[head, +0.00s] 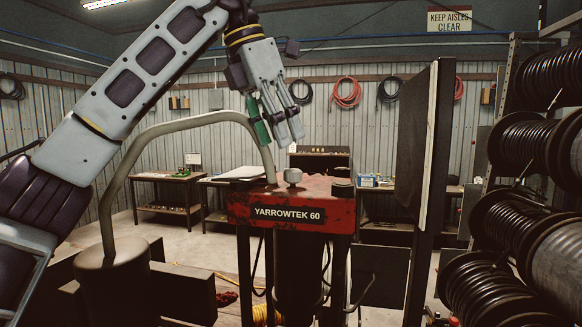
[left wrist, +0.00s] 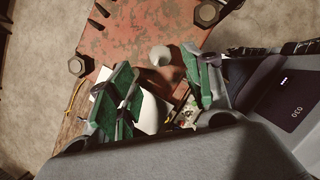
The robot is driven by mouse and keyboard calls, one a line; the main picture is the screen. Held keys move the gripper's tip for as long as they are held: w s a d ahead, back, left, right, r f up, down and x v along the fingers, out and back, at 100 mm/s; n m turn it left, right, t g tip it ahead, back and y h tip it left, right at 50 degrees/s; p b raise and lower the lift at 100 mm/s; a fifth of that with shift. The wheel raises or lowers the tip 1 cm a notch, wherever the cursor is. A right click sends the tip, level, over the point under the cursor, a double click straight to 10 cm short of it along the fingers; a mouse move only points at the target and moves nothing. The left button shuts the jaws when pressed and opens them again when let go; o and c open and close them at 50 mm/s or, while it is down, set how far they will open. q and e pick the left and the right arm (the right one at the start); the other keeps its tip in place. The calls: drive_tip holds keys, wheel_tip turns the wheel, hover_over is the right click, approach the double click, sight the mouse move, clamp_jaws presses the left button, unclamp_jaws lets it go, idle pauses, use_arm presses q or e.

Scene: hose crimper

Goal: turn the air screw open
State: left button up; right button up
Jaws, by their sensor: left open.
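The air screw (head: 292,176) appears to be the pale, round-headed knob on top of the red YARROWTEK 60 crimper head (head: 318,197). It also shows in the left wrist view (left wrist: 159,56), between and beyond the fingertips. My left gripper (head: 279,134) points down above the red head, a little left of the screw and clear of it. It is open and empty, with green pads on the fingers; it also shows in the left wrist view (left wrist: 160,72). Any marking on the screw is too small to read. My right gripper is in neither view.
A bent grey pipe (head: 180,122) arches from a cylinder at left to the red head, close to my left gripper. A tall dark panel (head: 412,170) stands right of the head. Hose reels (head: 520,210) fill the right side. Hex bolts (left wrist: 78,66) stick up from the red top.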

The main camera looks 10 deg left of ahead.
sight(293, 179)
use_arm(q)
drive_tip(key=shift+x, duration=3.75)
drive_tip(key=c, duration=1)
